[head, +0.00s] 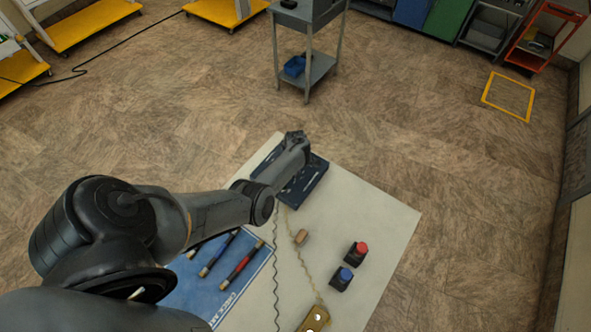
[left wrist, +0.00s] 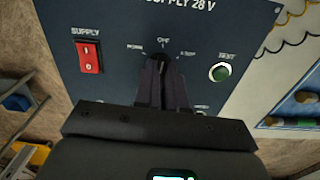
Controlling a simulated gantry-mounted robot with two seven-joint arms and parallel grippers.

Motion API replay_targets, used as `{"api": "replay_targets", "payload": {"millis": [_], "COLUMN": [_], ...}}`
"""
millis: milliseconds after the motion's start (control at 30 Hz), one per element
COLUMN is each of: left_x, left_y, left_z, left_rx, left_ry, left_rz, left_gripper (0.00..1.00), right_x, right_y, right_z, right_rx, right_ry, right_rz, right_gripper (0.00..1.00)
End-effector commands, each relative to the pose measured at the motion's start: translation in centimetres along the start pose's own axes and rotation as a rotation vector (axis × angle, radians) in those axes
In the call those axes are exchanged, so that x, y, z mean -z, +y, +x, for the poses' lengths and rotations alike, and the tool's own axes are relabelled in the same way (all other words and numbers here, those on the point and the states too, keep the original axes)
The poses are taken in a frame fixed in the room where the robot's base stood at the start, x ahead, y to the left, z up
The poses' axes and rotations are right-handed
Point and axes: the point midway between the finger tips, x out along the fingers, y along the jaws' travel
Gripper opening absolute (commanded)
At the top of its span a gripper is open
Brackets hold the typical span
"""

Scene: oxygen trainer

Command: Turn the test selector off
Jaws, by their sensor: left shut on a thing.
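The dark blue supply panel (head: 312,184) lies at the far end of the table, partly hidden by my left arm. It fills the left wrist view (left wrist: 115,25), marked "SUPPLY 28 V". The black test selector knob (left wrist: 160,57) sits at its middle under the labels, with "OFF" at the top. My left gripper (left wrist: 162,70) is shut on the knob, and its fingers hide most of it, so its pointing cannot be told. In the head view the left gripper (head: 294,138) is over the panel. My right gripper is not in view.
A red supply rocker switch (left wrist: 89,57) is left of the knob and a green test button (left wrist: 220,72) right of it. A red-capped block (head: 357,252), a blue-capped block (head: 341,278) and a blue mat (head: 205,290) lie on the pale table (head: 385,215).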

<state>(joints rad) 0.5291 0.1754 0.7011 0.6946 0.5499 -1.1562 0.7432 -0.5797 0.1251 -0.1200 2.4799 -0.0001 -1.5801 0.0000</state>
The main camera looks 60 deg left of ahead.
Motion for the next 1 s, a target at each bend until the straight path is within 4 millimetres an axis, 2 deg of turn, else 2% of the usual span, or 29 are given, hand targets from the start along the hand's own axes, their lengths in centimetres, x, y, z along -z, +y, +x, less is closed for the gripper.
{"api": "replay_targets", "payload": {"millis": [633, 667, 800, 1000], "left_x": [0.01, 0.01, 0.01, 0.01], "left_y": [-0.02, -0.02, -0.02, 0.0], "left_z": [0.07, 0.07, 0.06, 0.03], "left_rx": [0.0, 0.0, 0.0, 0.0], "left_ry": [0.001, 0.001, 0.0, 0.0], "left_rz": [-0.052, -0.052, -0.052, -0.052], "left_gripper": [0.0, 0.13, 0.35, 0.36], "right_x": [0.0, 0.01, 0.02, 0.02], "right_y": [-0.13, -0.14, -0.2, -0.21], "right_z": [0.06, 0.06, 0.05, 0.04], "right_rx": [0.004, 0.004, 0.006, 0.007], "right_ry": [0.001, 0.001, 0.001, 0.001], "right_rz": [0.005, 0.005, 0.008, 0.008], "right_gripper": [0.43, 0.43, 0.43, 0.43]}}
